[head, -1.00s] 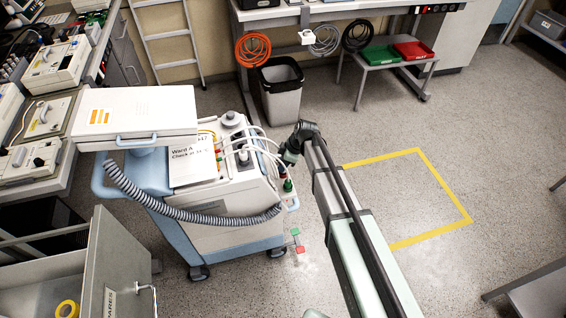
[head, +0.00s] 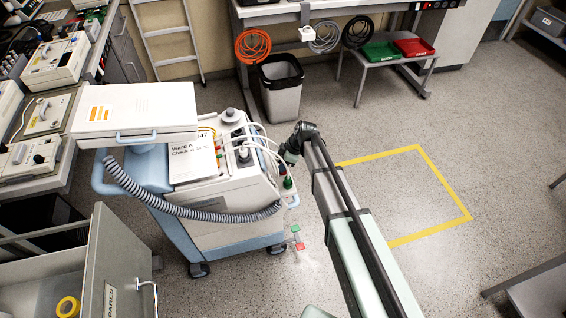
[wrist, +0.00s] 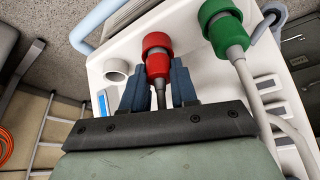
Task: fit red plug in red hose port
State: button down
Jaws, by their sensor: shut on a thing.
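In the wrist view a red plug (wrist: 158,68) sits between the two blue-grey fingers of my gripper (wrist: 159,76), which is shut on it. A dark stem runs from the plug back toward the gripper. A red ring, the red hose port (wrist: 156,41), lies straight ahead of the plug, against the white panel. The two look in line and touching; I cannot tell how deep the plug sits. In the head view my gripper (head: 289,157) is at the right side of the white machine on the blue cart, and the plug and port cannot be made out.
A green plug with a grey hose (wrist: 228,35) is close to the right of the red port. A white ring (wrist: 116,69) is to its left. White hoses (head: 262,145) loop over the machine top (head: 225,195). The floor inside the yellow outline (head: 415,195) is clear.

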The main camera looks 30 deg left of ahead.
jog(key=c, duration=0.8)
grip_release()
jog(key=shift+r, duration=0.1)
jog(key=v, duration=1.3)
jog(key=shift+w+d+r, duration=0.15)
jog(key=shift+d+r, duration=0.1)
jog(key=shift+r, duration=0.05)
